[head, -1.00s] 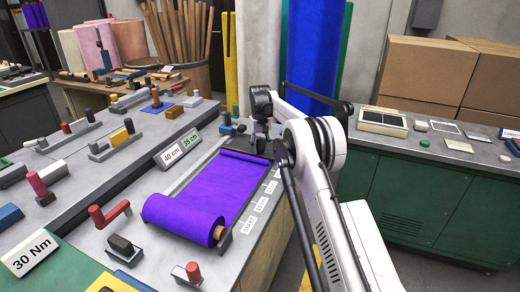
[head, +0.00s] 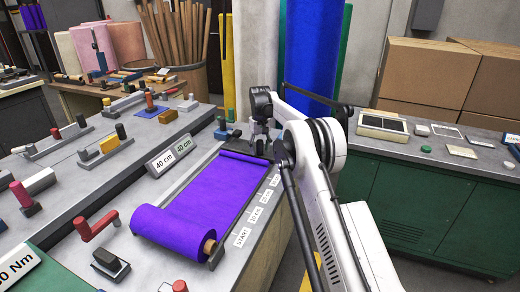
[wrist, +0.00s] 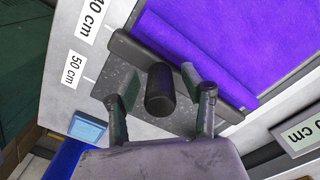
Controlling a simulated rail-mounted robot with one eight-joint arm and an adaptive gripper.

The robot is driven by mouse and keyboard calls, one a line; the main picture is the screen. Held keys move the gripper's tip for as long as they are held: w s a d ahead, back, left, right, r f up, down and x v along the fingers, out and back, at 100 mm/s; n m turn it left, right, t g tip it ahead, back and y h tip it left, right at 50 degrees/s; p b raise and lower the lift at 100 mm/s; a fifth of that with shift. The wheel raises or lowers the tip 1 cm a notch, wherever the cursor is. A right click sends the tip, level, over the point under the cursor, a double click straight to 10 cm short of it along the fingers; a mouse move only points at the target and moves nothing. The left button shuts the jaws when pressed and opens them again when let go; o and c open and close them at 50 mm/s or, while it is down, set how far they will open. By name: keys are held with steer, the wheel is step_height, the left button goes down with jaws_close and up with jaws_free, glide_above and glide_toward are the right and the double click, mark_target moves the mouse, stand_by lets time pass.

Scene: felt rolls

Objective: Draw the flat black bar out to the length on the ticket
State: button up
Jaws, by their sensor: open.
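The flat black bar (wrist: 210,82) lies across the free end of the purple felt (head: 205,190), which runs back from its roll (head: 170,236). An upright dark round knob (wrist: 160,92) stands beside the bar. My gripper (wrist: 158,100) is open, with one finger on each side of the knob; contact cannot be told. It also shows over the bar's end in the head view (head: 262,145). In the wrist view the bar's left end lies between the 40 cm label (wrist: 88,18) and the 50 cm label (wrist: 74,70). The green-lettered ticket (head: 184,145) appears to read 40 cm.
Length labels (head: 252,213) line the track's right edge. A red crank (head: 95,225) and several clamps crowd the left bench. A blue roll (head: 315,55) stands behind my arm. A blue block (wrist: 88,128) lies near the gripper.

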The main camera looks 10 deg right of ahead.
step_height(320, 180, up, 12)
stand_by(0.7)
steer(key=shift+r, duration=0.15)
steer(key=s+r+t, duration=0.2)
steer(key=s+r, duration=0.7)
steer(key=r, duration=0.4)
steer(key=s+a+r+t, duration=0.1)
steer(key=s+r, duration=0.2)
steer(key=s, duration=0.5)
steer(key=s+r+t, duration=0.1)
steer(key=s+r, duration=0.2)
steer(key=s, duration=0.6)
steer(key=s+f+m+t, duration=0.1)
steer(key=s+f, duration=0.2)
steer(key=s, duration=1.4)
steer(key=s+f+t, duration=0.2)
steer(key=s+f, duration=0.9)
steer(key=s, duration=0.4)
steer(key=shift+a+m, duration=0.4)
